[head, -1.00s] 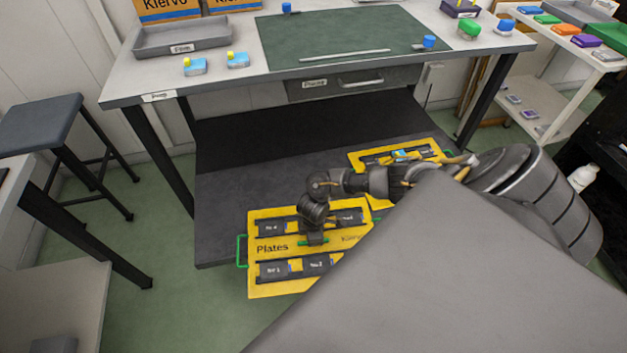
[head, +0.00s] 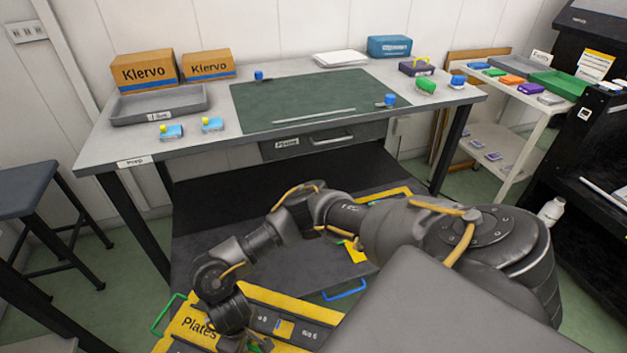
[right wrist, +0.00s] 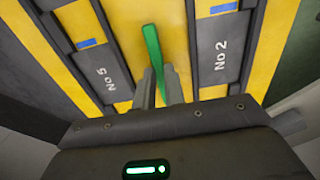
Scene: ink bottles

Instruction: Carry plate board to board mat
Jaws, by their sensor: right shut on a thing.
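The plate board (head: 185,333) is yellow, marked "Plates", with dark slots and a green side handle (head: 168,313). It is low in the head view, cut off by the bottom edge. My right gripper (head: 250,341) is over its middle. In the right wrist view, my right gripper (right wrist: 160,88) is shut on the board's green middle grip (right wrist: 152,48), between slots marked "No 5" and "No 2". A dark green mat (head: 270,100), the only mat I see, lies on the prep table, well above the board. My left gripper is not in view.
A second yellow board (head: 357,252) lies partly hidden behind my right arm on the dark lower shelf (head: 200,215). On the table (head: 222,140) are a grey tray (head: 150,106), blue bottles (head: 212,124) and a ruler (head: 314,116). Most of the mat is clear.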

